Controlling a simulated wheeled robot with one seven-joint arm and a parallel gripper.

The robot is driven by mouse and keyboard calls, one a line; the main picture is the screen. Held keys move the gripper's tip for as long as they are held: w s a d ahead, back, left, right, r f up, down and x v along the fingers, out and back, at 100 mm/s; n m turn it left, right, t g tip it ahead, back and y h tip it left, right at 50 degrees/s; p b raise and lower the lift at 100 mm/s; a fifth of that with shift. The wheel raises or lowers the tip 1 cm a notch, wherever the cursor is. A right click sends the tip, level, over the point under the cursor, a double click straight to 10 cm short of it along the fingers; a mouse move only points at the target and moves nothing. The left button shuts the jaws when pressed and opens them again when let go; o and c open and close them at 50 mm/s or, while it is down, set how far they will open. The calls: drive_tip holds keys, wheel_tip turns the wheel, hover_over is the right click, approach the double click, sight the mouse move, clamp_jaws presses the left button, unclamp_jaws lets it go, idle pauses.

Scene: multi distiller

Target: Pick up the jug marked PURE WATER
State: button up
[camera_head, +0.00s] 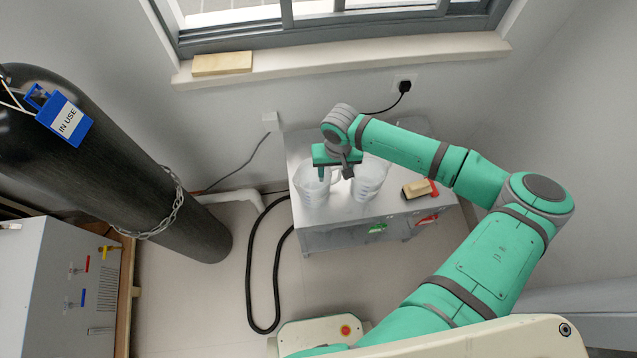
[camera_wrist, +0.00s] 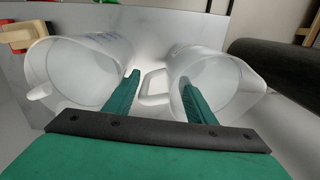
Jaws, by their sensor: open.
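Two translucent white jugs stand upright on a metal bench. The left jug (camera_head: 312,191) in the head view is the right jug (camera_wrist: 222,84) in the wrist view. The other jug (camera_head: 371,182) is on the left in the wrist view (camera_wrist: 80,75), with faint bluish marks on its side. I cannot read PURE WATER on either. My gripper (camera_head: 335,174) is open above the bench at the first jug. In the wrist view, that jug's handle (camera_wrist: 154,88) shows between the fingers (camera_wrist: 161,82). The right finger overlaps its mouth; contact cannot be told.
The metal bench (camera_head: 330,241) stands against the wall, with green and red tags on its front. A wooden-topped block (camera_head: 417,188) lies at its right. A black gas cylinder (camera_head: 120,165) marked IN USE stands left. A black hose (camera_head: 250,285) lies on the floor.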

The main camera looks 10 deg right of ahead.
drive_tip(key=shift+f, duration=0.35)
drive_tip(key=shift+c, duration=0.3)
clamp_jaws()
drive_tip(key=shift+w, duration=0.1)
idle(0.9)
